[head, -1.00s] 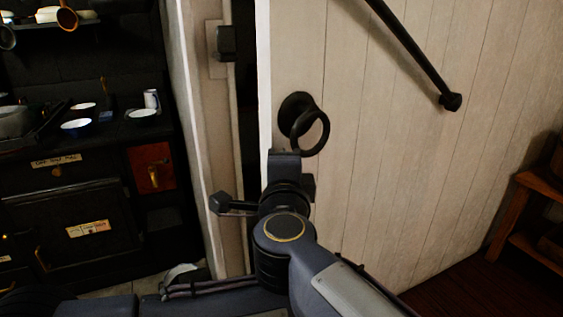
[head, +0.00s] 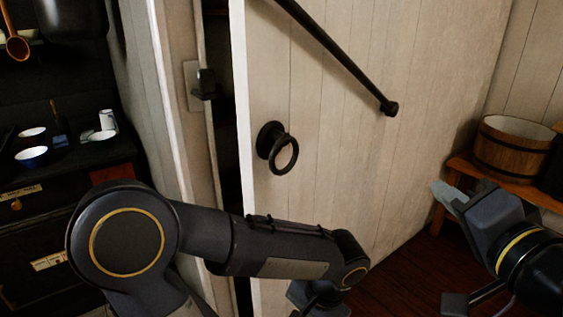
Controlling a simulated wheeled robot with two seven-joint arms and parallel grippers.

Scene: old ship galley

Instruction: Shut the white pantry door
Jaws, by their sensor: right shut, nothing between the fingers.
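The white pantry door (head: 340,120) is made of pale vertical planks and stands slightly ajar. A narrow dark gap (head: 222,120) runs between its left edge and the pale door frame (head: 178,120). A black ring handle (head: 284,154) sits near that edge, and a black bar (head: 335,53) slopes across the door above it. My right gripper (head: 446,198) is at the lower right, in front of the door's right side, shut and empty, apart from the handle.
A black catch (head: 204,85) juts from the door frame. A wooden tub (head: 513,148) stands on a low wooden bench (head: 460,168) at the right. A dark stove (head: 60,215) with bowls on top is at the left. Dark red floor shows below the bench.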

